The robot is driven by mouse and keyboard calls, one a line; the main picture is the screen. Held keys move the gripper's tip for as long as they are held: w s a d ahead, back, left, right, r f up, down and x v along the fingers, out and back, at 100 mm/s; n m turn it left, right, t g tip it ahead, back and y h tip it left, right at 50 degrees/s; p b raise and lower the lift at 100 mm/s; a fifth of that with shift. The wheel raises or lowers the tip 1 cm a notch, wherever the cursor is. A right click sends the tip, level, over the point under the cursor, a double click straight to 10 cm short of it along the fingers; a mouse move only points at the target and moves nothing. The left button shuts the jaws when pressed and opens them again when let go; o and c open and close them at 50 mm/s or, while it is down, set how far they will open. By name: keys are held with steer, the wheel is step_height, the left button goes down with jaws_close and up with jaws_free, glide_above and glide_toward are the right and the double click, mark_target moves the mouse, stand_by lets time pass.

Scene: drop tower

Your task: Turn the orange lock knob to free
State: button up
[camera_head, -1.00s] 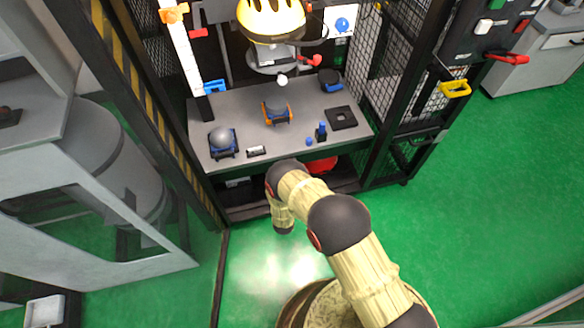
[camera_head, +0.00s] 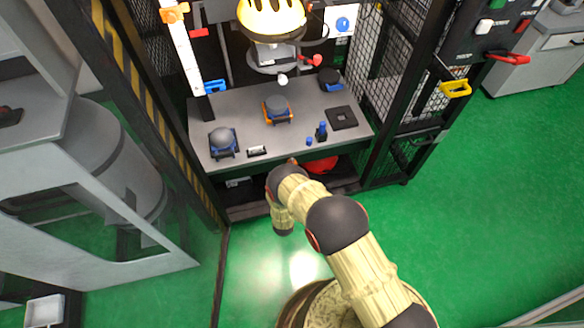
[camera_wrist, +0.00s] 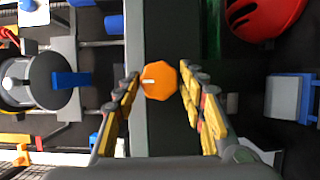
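The orange lock knob (camera_wrist: 160,81) is an octagon with a short white mark running sideways on its face. It sits on a dark grey strip in the wrist view. My gripper (camera_wrist: 159,77) has its two yellow-padded fingers apart, one on each side of the knob. A narrow gap shows on the left of the knob; on the right the fingertip is very close, and I cannot tell whether it touches. In the head view my arm reaches to the front edge of the workbench (camera_head: 240,108), and its own links hide the gripper.
A red rounded object (camera_wrist: 262,16) and a blue and grey object (camera_wrist: 290,97) lie to the right in the wrist view. Cradles, a black square plate (camera_head: 341,118) and small blue parts stand on the bench. Mesh-sided black posts flank it. Green floor is open at right.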

steer(key=shift+o, duration=1.3)
steer(key=shift+s, duration=0.1)
steer(key=s+a, duration=0.1)
steer(key=s, duration=1)
steer(key=shift+s, duration=0.4)
steer(key=shift+a, duration=0.15)
